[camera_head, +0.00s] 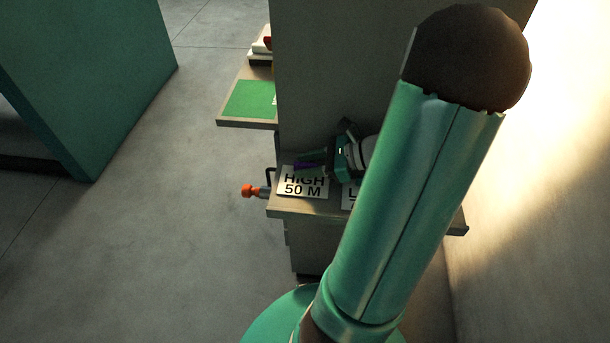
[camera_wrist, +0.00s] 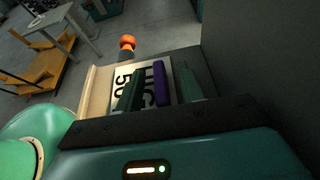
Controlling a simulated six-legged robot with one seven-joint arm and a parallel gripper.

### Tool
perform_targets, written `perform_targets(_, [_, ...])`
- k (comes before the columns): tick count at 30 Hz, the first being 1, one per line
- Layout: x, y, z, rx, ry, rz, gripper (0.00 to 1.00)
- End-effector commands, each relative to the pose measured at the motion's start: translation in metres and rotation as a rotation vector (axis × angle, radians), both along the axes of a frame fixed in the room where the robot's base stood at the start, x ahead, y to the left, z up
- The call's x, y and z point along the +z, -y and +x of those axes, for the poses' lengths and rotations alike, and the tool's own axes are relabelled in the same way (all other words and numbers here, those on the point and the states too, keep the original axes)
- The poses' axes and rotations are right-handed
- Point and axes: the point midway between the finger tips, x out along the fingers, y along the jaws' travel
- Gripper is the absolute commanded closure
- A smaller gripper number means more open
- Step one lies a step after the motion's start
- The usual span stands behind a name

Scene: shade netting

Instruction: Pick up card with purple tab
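The white card (camera_head: 303,186) reading "HIGH 50 M" lies flat on a small shelf or counter. Its purple tab (camera_head: 304,165) stands up near its back edge, partly hidden by my gripper (camera_head: 312,160) in the head view. In the wrist view, the purple tab (camera_wrist: 160,84) lies between the two dark green fingers of my gripper (camera_wrist: 160,90), with a gap showing on each side. The card face (camera_wrist: 144,75) shows behind and between the fingers. My gripper is open, close over the card.
A second white card (camera_head: 348,196), starting with "L", lies to the right, mostly hidden by my arm. The counter (camera_head: 285,208) has an orange-ended knob (camera_head: 249,191) at its left. A tall grey panel (camera_head: 340,60) rises behind. A green mat (camera_head: 250,99) lies on another shelf.

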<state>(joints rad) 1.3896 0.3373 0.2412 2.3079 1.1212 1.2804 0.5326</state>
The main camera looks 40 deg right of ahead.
Motion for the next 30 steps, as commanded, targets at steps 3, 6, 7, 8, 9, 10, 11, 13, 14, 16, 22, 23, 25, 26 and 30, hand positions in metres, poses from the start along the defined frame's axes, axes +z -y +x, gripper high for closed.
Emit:
perform_targets(3, [-0.002,-0.003,0.004,0.001,0.000,0.000,0.62])
perform_targets(6, [-0.002,-0.003,0.003,0.001,0.000,0.000,0.62])
perform_targets(7, [-0.002,-0.003,0.003,0.001,0.000,0.000,0.62])
perform_targets(8, [-0.002,-0.003,0.003,0.001,0.000,0.000,0.62])
perform_targets(9, [-0.002,-0.003,0.003,0.001,0.000,0.000,0.68])
perform_targets(10, [-0.002,-0.003,0.003,0.001,0.000,0.000,0.74])
perform_targets(11, [-0.002,-0.003,0.003,0.001,0.000,0.000,0.80])
perform_targets(13, [-0.002,-0.003,0.003,0.001,0.000,0.000,0.93])
perform_targets(14, [-0.002,-0.003,0.003,0.001,0.000,0.000,0.99])
perform_targets(16, [-0.002,-0.003,0.003,0.001,0.000,0.000,1.00])
perform_targets(22, [-0.002,-0.003,0.003,0.000,0.001,-0.001,1.00])
perform_targets(23, [-0.002,-0.003,0.003,0.001,0.000,0.000,1.00])
perform_targets(25, [-0.001,-0.003,0.004,0.000,0.001,-0.001,1.00])
perform_targets(26, [0.000,-0.002,0.004,0.000,0.000,-0.001,1.00])
perform_targets(30, [0.008,-0.001,0.007,0.002,0.000,-0.004,1.00])
